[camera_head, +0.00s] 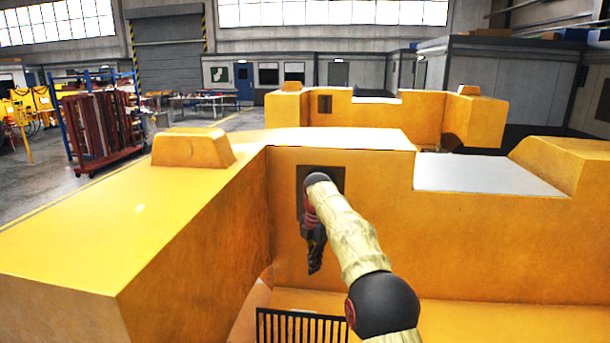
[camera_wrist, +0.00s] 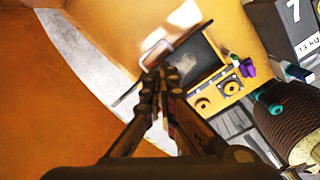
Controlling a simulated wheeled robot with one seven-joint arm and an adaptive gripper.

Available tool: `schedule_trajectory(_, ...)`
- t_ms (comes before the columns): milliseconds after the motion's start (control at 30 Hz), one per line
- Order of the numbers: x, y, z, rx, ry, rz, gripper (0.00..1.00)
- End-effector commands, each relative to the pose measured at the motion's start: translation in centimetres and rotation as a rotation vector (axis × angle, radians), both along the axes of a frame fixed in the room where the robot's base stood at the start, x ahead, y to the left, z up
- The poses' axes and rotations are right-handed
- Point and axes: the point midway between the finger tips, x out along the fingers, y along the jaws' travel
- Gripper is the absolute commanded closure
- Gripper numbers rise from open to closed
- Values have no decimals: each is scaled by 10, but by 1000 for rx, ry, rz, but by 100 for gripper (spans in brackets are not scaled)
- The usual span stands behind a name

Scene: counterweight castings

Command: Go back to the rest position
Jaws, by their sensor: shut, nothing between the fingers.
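My gripper (camera_head: 314,262) hangs fingers-down in the head view, in front of the inner wall of the near yellow casting (camera_head: 480,235). A dark square plate (camera_head: 337,180) on that wall is partly hidden behind my wrist. In the wrist view my gripper (camera_wrist: 160,75) has its fingertips together, with nothing seen held between them. Orange-yellow casting surfaces (camera_wrist: 50,100) fill the left of that view. I cannot tell from these views whether the fingers touch the casting.
The near casting's long left arm (camera_head: 110,230) and its raised block (camera_head: 193,148) flank my arm. A black grille (camera_head: 300,327) lies low in front. A second yellow casting (camera_head: 400,115) stands behind.

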Motion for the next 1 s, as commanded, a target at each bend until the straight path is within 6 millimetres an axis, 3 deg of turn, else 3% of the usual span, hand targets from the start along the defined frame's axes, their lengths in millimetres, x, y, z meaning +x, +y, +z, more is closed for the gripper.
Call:
schedule_trajectory(200,-44,-31,34,23,-50,-300,100)
schedule_trajectory(500,-124,-70,59,80,-110,-712,100)
schedule_trajectory(767,-208,-100,56,151,-153,-1066,100)
schedule_trajectory(1000,-293,-125,29,236,-184,-1387,100)
